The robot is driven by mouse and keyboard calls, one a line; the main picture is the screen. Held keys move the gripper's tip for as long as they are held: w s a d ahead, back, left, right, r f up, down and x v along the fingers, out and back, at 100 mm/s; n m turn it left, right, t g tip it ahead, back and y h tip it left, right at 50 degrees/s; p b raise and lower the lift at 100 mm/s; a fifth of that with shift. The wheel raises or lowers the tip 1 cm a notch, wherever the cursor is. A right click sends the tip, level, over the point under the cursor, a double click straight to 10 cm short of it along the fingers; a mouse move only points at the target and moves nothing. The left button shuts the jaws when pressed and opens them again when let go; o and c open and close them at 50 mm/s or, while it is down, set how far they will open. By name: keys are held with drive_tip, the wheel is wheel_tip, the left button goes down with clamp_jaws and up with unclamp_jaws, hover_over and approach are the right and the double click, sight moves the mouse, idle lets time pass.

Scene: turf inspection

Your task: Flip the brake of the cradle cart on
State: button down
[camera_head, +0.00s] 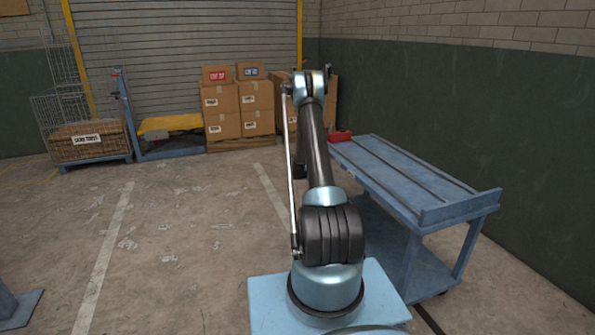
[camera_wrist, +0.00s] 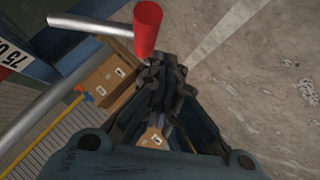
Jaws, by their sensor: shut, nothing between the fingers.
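The blue cradle cart (camera_head: 400,180) stands right of my arm in the head view, with long grooves along its top and a lower shelf. A small red part (camera_head: 340,136) shows at its far end. In the wrist view, a red grip (camera_wrist: 147,28) lies close to a silver bar (camera_wrist: 90,25), just above my fingertips in the picture. I take it for the brake lever; its position on or off I cannot tell. My gripper (camera_wrist: 165,78) is shut and empty, its fingertips just below the red grip; contact cannot be told. The arm hides it in the head view.
A second silver bar (camera_wrist: 50,105) crosses the wrist view's left side. Stacked cardboard boxes (camera_head: 240,108), a yellow-topped blue trolley (camera_head: 170,123) and a wire cage cart (camera_head: 88,140) stand by the shutter. The floor (camera_head: 190,220) left of my arm is mostly clear. A green wall borders the right.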

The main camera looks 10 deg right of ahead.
drive_tip(key=shift+d+f, duration=0.25)
drive_tip(key=shift+f, duration=0.3)
drive_tip(key=s+a+r, duration=0.5)
drive_tip(key=s+a, duration=0.3)
drive_tip(key=shift+a+r, duration=0.15)
drive_tip(key=shift+r, duration=0.15)
idle(0.4)
drive_tip(key=shift+s, duration=0.15)
